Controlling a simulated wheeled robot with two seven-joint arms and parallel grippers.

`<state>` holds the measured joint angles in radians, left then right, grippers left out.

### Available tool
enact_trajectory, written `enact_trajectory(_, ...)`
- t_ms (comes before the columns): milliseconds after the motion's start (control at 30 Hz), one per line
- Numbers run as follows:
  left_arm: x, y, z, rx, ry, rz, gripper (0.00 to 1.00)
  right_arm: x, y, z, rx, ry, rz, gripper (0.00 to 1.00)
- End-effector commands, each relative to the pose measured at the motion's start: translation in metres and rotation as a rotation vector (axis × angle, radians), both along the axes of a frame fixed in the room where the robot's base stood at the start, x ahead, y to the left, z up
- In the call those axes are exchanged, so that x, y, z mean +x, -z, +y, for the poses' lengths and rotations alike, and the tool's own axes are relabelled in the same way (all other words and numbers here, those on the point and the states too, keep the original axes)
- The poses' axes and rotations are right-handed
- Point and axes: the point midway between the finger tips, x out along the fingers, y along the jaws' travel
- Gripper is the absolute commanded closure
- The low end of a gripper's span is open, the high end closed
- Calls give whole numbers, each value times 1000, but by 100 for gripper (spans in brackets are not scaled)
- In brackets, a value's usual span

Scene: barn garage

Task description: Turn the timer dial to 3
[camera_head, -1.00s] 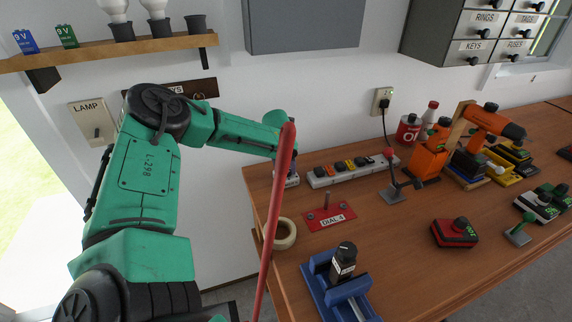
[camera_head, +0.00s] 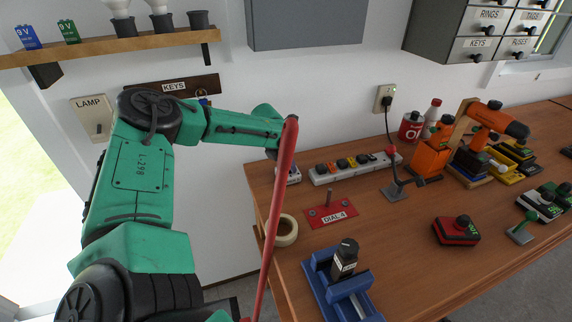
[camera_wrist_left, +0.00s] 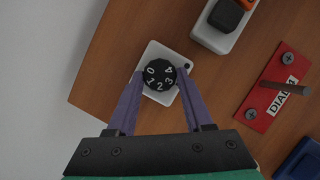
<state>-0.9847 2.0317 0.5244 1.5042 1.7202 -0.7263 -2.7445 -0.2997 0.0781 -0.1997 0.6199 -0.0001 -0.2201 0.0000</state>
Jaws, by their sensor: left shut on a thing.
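The timer is a small white plate (camera_wrist_left: 150,98) with a round black dial (camera_wrist_left: 159,76) marked 0 to 4 in white. In the left wrist view, 0 is at the dial's upper left, 2 at the bottom, and 3 and 4 on the right. My left gripper (camera_wrist_left: 160,78) has its purple fingers on both sides of the dial, shut on it. A small dark spot shows on the plate's right. In the head view the plate (camera_head: 294,176) is partly behind my left wrist and a red pole; the dial is hidden there. My right gripper is not in view.
A red pole (camera_head: 277,200) stands in front of the bench. A power strip (camera_head: 350,167), a red DIAL 4 plate (camera_head: 331,214) with an upright peg, a tape roll (camera_head: 286,231) and a blue vise (camera_head: 320,275) are near the timer. Bare wood lies between them.

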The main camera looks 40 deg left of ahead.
Motion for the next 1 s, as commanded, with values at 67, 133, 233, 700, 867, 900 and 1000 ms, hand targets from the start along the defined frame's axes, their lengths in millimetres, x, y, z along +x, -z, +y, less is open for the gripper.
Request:
enact_trajectory(67,0,1,0,-1,-1,2,100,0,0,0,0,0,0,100)
enact_trajectory(133,0,1,0,-1,-1,2,100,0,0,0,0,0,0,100)
enact_trajectory(233,0,1,0,-1,-1,2,19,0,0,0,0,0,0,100)
enact_trajectory(700,-3,-10,0,-1,-2,-1,19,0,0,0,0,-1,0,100)
enact_trajectory(867,-14,-39,-2,-4,-3,-7,19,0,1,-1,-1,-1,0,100)
enact_trajectory(900,-17,-47,-2,-5,-3,-8,19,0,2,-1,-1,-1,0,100)
enact_trajectory(1000,-27,-71,-4,-5,-2,-8,19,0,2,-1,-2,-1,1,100)
